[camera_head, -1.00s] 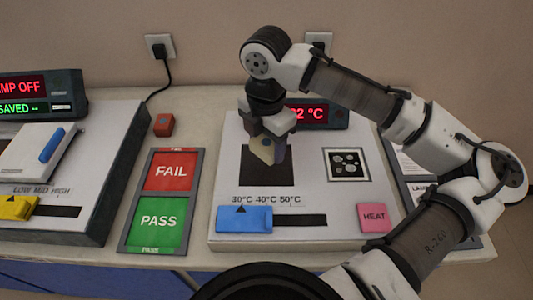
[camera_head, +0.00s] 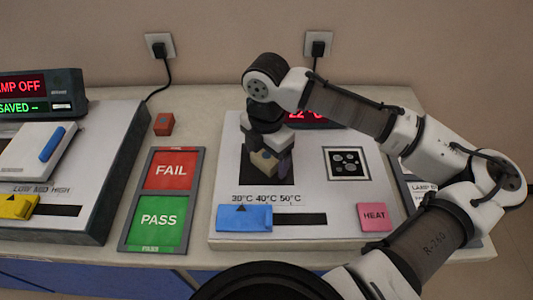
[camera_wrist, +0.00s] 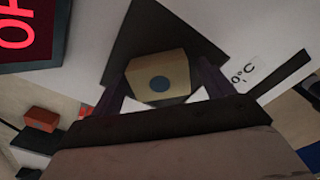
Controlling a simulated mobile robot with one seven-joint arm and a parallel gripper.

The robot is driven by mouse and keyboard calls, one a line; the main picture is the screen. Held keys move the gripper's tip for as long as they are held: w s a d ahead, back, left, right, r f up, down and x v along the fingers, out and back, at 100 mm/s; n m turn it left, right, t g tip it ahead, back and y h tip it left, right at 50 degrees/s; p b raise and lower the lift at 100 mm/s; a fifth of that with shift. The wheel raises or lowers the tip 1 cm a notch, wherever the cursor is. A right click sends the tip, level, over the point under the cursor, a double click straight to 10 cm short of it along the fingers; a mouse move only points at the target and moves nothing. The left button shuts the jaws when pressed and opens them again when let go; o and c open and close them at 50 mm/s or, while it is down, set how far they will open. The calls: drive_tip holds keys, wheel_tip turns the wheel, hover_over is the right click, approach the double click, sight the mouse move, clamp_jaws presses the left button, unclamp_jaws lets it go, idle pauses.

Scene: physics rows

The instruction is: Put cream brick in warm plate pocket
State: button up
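The cream brick (camera_head: 264,162) is between the fingers of my gripper (camera_head: 267,155), which looks shut on it. The brick is over the dark square pocket (camera_head: 248,176) of the warm plate (camera_head: 225,175). My gripper hides part of the pocket. I cannot tell whether the brick touches the pocket floor.
A blue slider (camera_head: 244,218) and pink HEAT button (camera_head: 373,217) sit at the plate's front. A red display (camera_head: 305,115) stands behind, partly hidden by my arm. The FAIL/PASS board (camera_head: 160,200), a small red block (camera_head: 164,124) and another device (camera_head: 60,170) are left.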

sight(266, 155)
drive_tip(key=shift+r, duration=0.1)
wheel_tip(266, 155, up, 12)
drive_tip(key=shift+b, duration=0.3)
idle(0.3)
drive_tip(key=shift+r, duration=0.1)
